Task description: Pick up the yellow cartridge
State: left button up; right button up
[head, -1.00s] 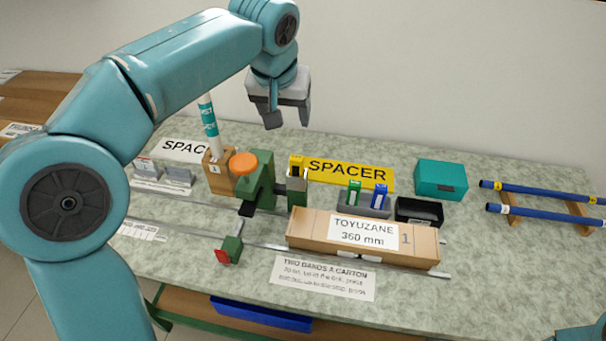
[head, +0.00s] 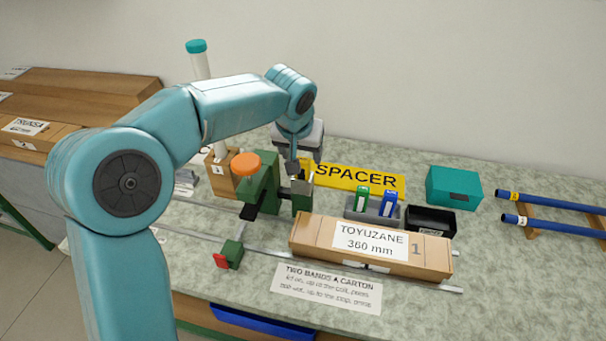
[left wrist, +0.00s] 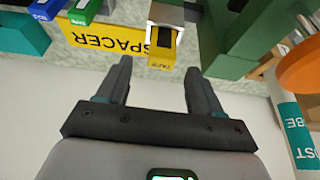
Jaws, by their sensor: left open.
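The yellow cartridge (left wrist: 161,58) is held upright in a small metal holder beside the green fixture (head: 262,180). In the head view only a sliver of the yellow cartridge (head: 305,166) shows, behind my left gripper (head: 297,173). My left gripper is open just above and in front of it. In the left wrist view its two fingers (left wrist: 158,68) stand apart, with the cartridge beyond and between their tips. I see no contact. My right gripper is not in view.
Green (head: 362,199) and blue (head: 389,206) cartridges sit in a grey stand to the right. A long carton (head: 300,233) lies in front.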

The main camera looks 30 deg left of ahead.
aim_at(302, 160)
pick_arm(q)
jog(key=x, duration=0.4)
jog(key=shift+s+a+f, duration=0.1)
jog(key=c, duration=1)
jog(key=shift+c, duration=0.3)
